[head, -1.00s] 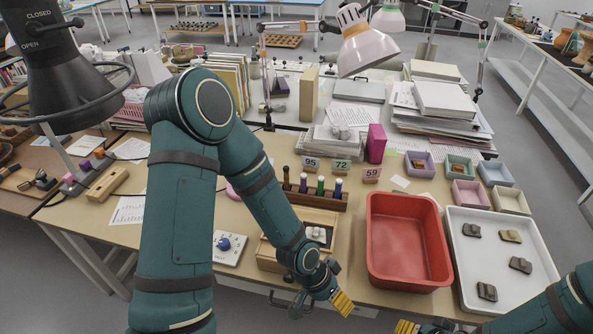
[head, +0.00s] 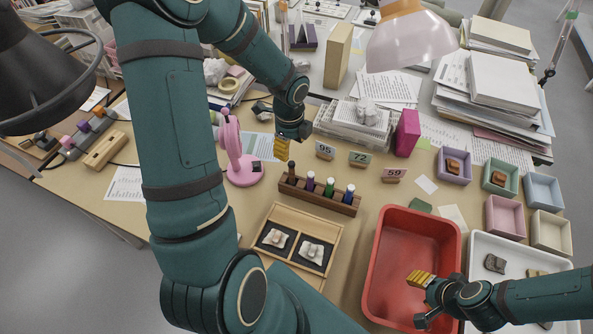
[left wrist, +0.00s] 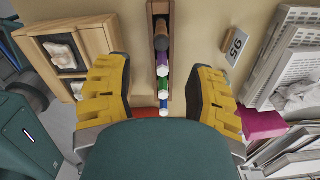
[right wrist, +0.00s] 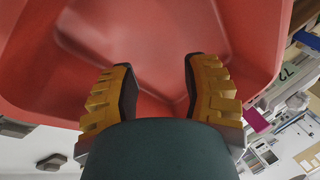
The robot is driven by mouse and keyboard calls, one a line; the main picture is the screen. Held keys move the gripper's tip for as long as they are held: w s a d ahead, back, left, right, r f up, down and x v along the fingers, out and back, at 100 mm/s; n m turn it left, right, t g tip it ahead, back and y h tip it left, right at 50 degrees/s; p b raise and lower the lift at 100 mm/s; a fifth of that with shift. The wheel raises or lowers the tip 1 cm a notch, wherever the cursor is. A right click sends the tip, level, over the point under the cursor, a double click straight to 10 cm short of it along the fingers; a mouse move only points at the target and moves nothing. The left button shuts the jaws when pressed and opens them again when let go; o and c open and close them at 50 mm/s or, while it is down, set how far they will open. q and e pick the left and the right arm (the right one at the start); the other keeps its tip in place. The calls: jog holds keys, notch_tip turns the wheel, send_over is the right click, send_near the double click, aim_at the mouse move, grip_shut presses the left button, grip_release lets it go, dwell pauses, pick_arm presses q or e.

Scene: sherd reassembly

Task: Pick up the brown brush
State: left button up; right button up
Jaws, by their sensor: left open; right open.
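The brown brush (head: 291,170) stands upright at the left end of a wooden rack (head: 318,197), beside purple, green and blue-topped ones. In the left wrist view the brown brush (left wrist: 162,36) is the top one in the rack, its end toward the camera. My left gripper (head: 282,149) is open and empty, just above and behind the rack's left end. In the left wrist view its fingers (left wrist: 158,72) lie either side of the rack line, with the brush beyond the tips. My right gripper (head: 420,279) is open and empty over the red basin (head: 449,222).
A wooden box (head: 279,213) with pale pieces lies in front of the rack. A pink stand (head: 236,155) is at its left. Number cards (head: 358,158) and a magenta box (head: 407,132) stand behind. A white tray (head: 487,242) with sherds is at right.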

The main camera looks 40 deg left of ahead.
aim_at(290, 164)
pick_arm(q)
notch_tip(290, 164, down, 7)
jog(key=shift+s+d+f+b, duration=0.1)
jog(key=shift+s+f+b, duration=0.05)
jog(key=shift+b, duration=0.55)
pick_arm(e)
jog(key=shift+s+f, duration=0.35)
jog(key=shift+f, duration=0.45)
pick_arm(q)
jog(key=shift+w+f+b, duration=0.15)
jog(key=shift+f+b, duration=0.15)
jog(key=shift+f, duration=1)
jog(key=shift+w+f+b, duration=0.15)
jog(key=shift+f+b, duration=0.1)
jog(key=shift+f, duration=1.05)
pick_arm(e)
jog(key=shift+s+f, duration=0.15)
jog(key=shift+f, duration=0.4)
pick_arm(q)
jog(key=shift+c, duration=0.4)
grip_shut()
